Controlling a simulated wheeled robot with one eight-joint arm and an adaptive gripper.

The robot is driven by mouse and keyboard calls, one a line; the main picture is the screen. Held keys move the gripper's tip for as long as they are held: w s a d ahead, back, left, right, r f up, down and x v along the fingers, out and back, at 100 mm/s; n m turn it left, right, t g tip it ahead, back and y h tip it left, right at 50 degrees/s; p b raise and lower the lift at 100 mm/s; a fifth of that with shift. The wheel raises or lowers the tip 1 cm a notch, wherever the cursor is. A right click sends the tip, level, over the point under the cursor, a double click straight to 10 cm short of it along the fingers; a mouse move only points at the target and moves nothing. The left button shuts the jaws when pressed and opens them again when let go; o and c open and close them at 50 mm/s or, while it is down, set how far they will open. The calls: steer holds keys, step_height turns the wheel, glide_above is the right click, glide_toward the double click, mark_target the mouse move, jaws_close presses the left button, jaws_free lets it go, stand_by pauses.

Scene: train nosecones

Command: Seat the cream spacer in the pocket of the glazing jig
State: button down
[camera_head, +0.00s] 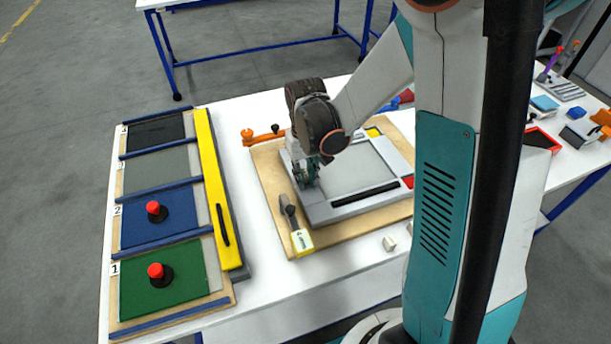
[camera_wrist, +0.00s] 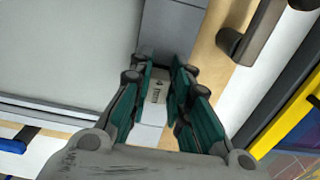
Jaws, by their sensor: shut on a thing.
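The glazing jig (camera_head: 328,213) is a grey frame around a pale pane, lying on a wooden board. My gripper (camera_head: 306,178) is down at the jig's left side. In the wrist view, the teal fingers of my gripper (camera_wrist: 163,84) are closed on the cream spacer (camera_wrist: 158,90), a small pale block with dark marks. The spacer is over the jig's grey frame rail (camera_wrist: 172,22). A darker recessed stretch of the rail (camera_wrist: 166,57) lies right at the fingertips; it may be the pocket. The fingers hide the spacer's sides, and I cannot tell whether it touches the frame. In the head view my gripper hides the spacer.
Small pale blocks (camera_head: 389,243) lie on the table in front. A rack of coloured panels (camera_head: 160,222) with a yellow bar (camera_head: 218,195) stands left.

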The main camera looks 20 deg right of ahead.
steer(key=c, duration=1.5)
jaws_free()
steer(key=shift+f, duration=0.1)
